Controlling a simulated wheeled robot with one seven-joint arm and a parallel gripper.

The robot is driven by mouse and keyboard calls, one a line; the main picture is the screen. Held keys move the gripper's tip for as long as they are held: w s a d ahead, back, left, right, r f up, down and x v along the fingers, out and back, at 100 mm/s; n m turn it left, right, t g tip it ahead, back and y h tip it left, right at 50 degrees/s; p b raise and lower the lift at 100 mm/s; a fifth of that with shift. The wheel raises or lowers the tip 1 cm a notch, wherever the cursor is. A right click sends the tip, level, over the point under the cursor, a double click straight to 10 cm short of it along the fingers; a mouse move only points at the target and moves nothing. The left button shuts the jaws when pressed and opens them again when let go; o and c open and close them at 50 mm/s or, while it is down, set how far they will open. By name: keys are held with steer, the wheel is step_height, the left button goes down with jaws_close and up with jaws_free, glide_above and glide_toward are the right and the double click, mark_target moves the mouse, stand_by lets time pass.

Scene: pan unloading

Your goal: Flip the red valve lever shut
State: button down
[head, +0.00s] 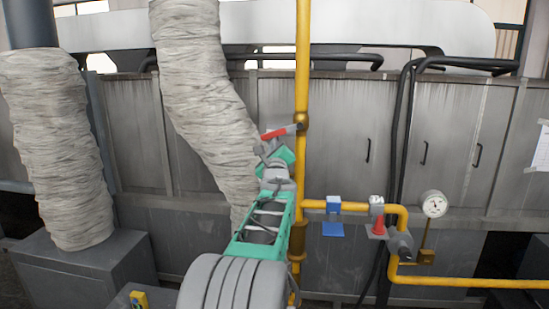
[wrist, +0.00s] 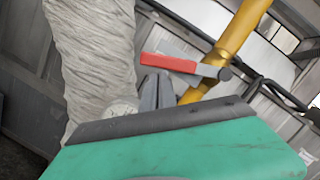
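The red valve lever (head: 279,132) sticks out to the left from a brass valve (head: 301,122) on the vertical yellow pipe (head: 303,60). It lies crosswise to the pipe, its free end slightly lower in the head view. In the wrist view the red lever (wrist: 168,63) runs from upper left to a grey stem at the pipe. My gripper (head: 262,147) is just below the lever's free end. In the wrist view my gripper's grey fingers (wrist: 157,78) look close together, with their tips just under the red grip. I cannot tell whether they touch it.
A wrinkled grey duct (head: 205,80) hangs just left of my gripper. Lower right of the pipe are a blue-handled valve (head: 333,205), a red-capped fitting (head: 377,222) and a gauge (head: 434,204). Grey cabinets (head: 400,125) stand behind, with black hoses along them.

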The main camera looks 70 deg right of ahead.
steer(key=shift+w+a+r+b, duration=0.15)
steer(key=shift+w+r+b, duration=0.1)
steer(key=shift+w+r, duration=0.25)
steer(key=shift+w+a+r+b, duration=0.1)
steer(key=shift+w+r+b, duration=0.15)
steer(key=shift+r, duration=0.4)
steer(key=shift+w+r, duration=0.15)
steer(key=shift+r, duration=0.45)
steer(key=shift+a+r, duration=0.1)
steer(key=shift+r, duration=0.2)
steer(key=b, duration=0.7)
glide_toward(268, 135)
step_height(268, 135, down, 4)
steer(key=a, duration=0.2)
steer(key=shift+w+a+f, duration=0.15)
steer(key=shift+w+f, duration=0.1)
